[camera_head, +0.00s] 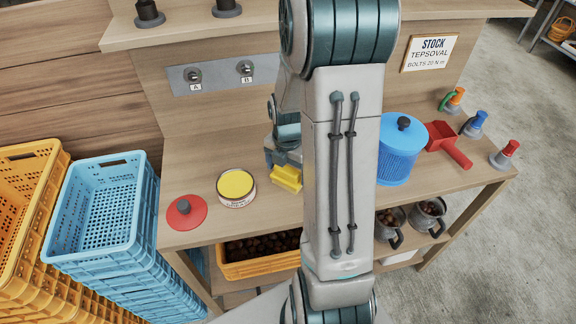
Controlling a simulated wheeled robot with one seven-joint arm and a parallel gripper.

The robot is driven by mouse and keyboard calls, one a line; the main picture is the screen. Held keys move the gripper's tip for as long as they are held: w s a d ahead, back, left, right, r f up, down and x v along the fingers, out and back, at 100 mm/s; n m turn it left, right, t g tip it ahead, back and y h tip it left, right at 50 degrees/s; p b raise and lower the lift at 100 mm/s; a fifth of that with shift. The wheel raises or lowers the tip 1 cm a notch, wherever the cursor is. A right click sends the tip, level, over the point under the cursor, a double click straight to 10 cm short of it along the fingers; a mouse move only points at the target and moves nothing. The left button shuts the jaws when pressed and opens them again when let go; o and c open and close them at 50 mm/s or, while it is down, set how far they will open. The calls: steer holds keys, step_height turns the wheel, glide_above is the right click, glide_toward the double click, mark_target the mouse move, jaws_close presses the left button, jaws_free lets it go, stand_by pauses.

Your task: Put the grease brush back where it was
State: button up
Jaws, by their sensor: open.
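I cannot make out a grease brush in this view; my arm hides part of the bench. A round tin (236,198) with a yellow top surface stands on the bench, left of my gripper. A red disc-shaped lid (186,213) with a dark knob lies left of the tin. A grey plate on the back panel carries a peg marked A (194,76) and a peg marked B (246,69); no brush shows on either. My gripper (284,161) is low over the bench, open, partly behind my arm. A yellow grooved block (287,179) shows right at it; whether they touch is unclear.
A blue lidded container (401,150) and a red scoop (446,143) stand right of my arm. Several coloured-topped items line the right edge. Blue crates (100,205) and orange crates (22,210) are stacked at left. A crate of chestnuts (257,268) sits below the bench top.

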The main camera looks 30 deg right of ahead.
mark_target(287, 168)
step_height(287, 168, up, 12)
steer(key=s+a+r+m+t, duration=0.1)
steer(key=s+a+r+m, duration=0.2)
steer(key=m, duration=0.9)
steer(key=s+a+r+m+t, duration=0.2)
steer(key=s+a+m, duration=0.6)
steer(key=m, duration=0.3)
steer(key=shift+s+a+r+m, duration=0.4)
steer(key=shift+s, duration=0.5)
